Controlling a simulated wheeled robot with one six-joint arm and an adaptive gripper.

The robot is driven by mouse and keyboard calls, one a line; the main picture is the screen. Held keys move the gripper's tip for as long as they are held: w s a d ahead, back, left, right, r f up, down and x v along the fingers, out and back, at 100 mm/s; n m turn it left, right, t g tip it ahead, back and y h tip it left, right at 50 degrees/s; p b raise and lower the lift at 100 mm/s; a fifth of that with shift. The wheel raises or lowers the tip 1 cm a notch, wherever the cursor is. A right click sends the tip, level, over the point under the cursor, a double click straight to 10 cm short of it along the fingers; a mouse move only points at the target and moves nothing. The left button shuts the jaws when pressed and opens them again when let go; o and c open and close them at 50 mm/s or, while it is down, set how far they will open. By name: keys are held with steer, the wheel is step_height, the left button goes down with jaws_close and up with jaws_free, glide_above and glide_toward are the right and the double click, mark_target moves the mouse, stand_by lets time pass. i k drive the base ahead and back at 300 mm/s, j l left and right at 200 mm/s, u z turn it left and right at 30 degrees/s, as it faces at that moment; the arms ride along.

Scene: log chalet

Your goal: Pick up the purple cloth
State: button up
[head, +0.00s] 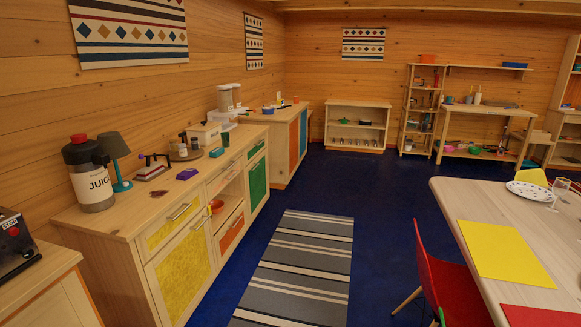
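A small, flat, bright purple item (187,173) lies on the top of the long wooden cabinet on the left. It could be the purple cloth, folded, but it is too small to be sure. It lies to the right of a small rack-like object with a dark red part (151,170). A flat dark reddish piece (158,192) lies nearer the front edge. My gripper is not in view.
A striped rug (298,265) covers open floor. A red chair (440,275) and table (500,207) stand right.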

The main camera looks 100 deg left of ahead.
mark_target(189, 172)
steer(key=u, duration=3.6)
steer(key=i+l+z, duration=0.15)
steer(key=i+l, duration=0.25)
steer(key=i+l+z, duration=0.2)
steer(key=i, duration=0.4)
steer(key=i+l+z, duration=0.15)
steer(key=i+l, duration=0.2)
steer(key=i, duration=0.15)
